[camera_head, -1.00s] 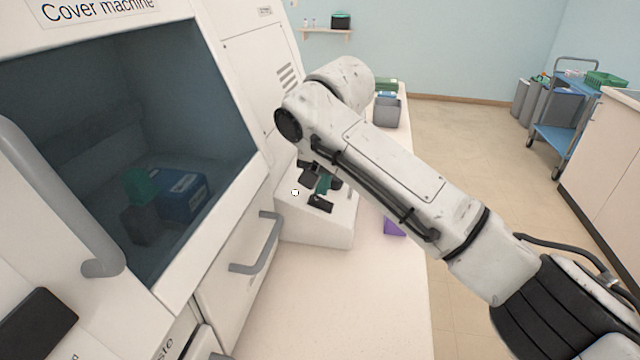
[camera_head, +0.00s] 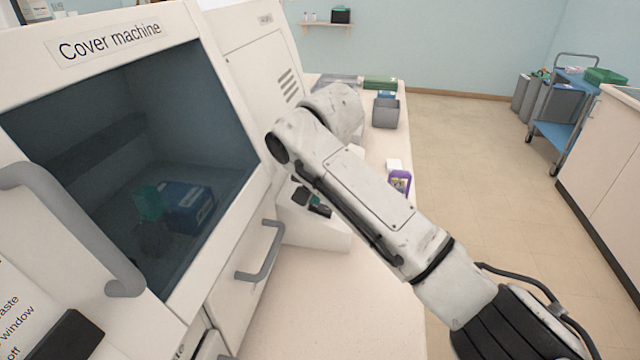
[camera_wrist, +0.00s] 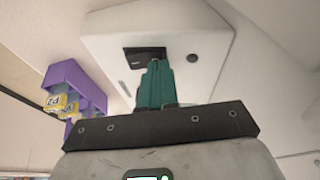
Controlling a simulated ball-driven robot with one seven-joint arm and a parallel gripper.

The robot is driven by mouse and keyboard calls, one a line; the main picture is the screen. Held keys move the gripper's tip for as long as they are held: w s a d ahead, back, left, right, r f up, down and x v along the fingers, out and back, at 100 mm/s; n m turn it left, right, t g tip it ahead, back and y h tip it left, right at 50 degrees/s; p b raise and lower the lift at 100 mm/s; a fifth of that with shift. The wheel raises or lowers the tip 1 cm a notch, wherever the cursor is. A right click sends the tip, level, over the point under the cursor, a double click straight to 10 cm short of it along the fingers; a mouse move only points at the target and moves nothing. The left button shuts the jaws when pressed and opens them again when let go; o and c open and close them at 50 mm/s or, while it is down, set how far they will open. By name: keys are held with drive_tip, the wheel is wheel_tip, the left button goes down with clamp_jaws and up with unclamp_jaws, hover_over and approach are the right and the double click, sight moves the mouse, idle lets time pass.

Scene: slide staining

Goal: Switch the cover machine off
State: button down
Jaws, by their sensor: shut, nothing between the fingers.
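The cover machine (camera_head: 228,150) is a large white cabinet with a dark window on the left of the head view. A white sloped housing (camera_head: 312,232) stands against its right side. In the wrist view this housing (camera_wrist: 110,40) bears a black rectangular switch or panel (camera_wrist: 136,54) and a small round dark spot (camera_wrist: 192,58). My gripper (camera_head: 320,210) is at the sloped face, partly hidden by my arm. In the wrist view its green fingers (camera_wrist: 156,75) are together and overlap the black panel's lower edge. I cannot tell whether they touch it. The switch's position is not readable.
A grey drawer handle (camera_head: 262,255) and a grey window handle (camera_head: 125,285) stick out from the machine. A purple holder (camera_head: 401,180) stands on the counter behind my arm, with a grey bin (camera_head: 386,112) farther back. The counter front (camera_head: 330,310) is clear.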

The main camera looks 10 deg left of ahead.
sight(328, 210)
drive_tip(key=shift+d, duration=0.15)
drive_tip(key=shift+d+p, duration=0.6)
drive_tip(key=shift+d, duration=0.1)
drive_tip(key=r+p, duration=0.4)
drive_tip(key=shift+d, duration=0.4)
drive_tip(key=a+b+v, duration=0.1)
drive_tip(key=v, duration=0.8)
drive_tip(key=shift+a+r+b, duration=0.4)
drive_tip(key=shift+a, duration=0.15)
